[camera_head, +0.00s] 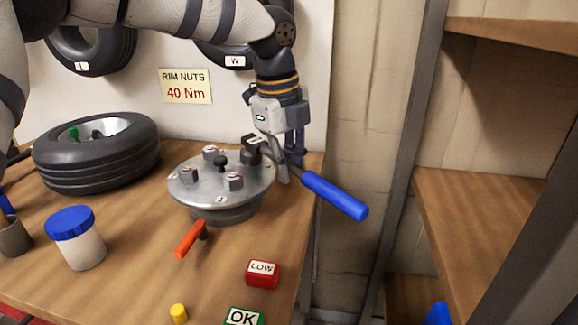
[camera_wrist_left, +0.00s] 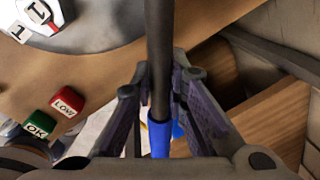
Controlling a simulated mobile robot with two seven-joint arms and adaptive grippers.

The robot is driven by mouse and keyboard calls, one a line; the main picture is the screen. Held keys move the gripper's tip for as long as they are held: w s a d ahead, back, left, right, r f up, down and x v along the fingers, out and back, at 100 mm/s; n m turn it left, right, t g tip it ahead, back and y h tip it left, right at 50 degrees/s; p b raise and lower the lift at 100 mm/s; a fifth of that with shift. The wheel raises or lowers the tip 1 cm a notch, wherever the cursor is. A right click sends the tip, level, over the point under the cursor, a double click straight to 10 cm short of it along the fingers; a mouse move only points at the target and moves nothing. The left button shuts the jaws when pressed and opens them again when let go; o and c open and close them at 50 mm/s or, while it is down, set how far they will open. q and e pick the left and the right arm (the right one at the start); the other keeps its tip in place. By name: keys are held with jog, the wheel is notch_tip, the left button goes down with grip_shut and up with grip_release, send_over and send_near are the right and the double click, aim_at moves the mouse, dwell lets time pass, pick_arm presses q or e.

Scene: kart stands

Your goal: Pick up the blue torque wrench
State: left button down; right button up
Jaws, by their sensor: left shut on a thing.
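The blue torque wrench has a blue handle (camera_head: 334,195) and a dark shaft. In the head view it slants down to the right, its handle reaching past the table's right edge. My left gripper (camera_head: 285,175) comes down from above and is shut around the shaft. In the left wrist view the shaft (camera_wrist_left: 159,60) runs between the fingers, with the blue handle (camera_wrist_left: 160,138) below. The wrench's head end is close to the metal hub plate (camera_head: 205,192); whether they touch I cannot tell. My right gripper is not in view.
A tyre (camera_head: 95,150) lies at the back left of the wooden table (camera_head: 135,250). A blue-lidded jar (camera_head: 80,250), an orange-handled tool (camera_head: 190,239), a red LOW block (camera_head: 262,274), a green OK block (camera_head: 244,317) and a yellow piece (camera_head: 179,313) stand in front. Wooden shelves (camera_head: 480,215) are at the right.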

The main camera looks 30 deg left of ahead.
pick_arm(q)
notch_tip(320, 180, up, 3)
jog(key=shift+w+f, duration=0.1)
jog(key=s+d+r, duration=0.2)
jog(key=s+r, duration=0.3)
jog(key=s, duration=0.1)
jog(key=s+d+r, duration=0.3)
jog(key=s+r, duration=0.2)
jog(key=s, duration=0.2)
jog(key=shift+d+p, duration=0.3)
jog(key=shift+d, duration=0.05)
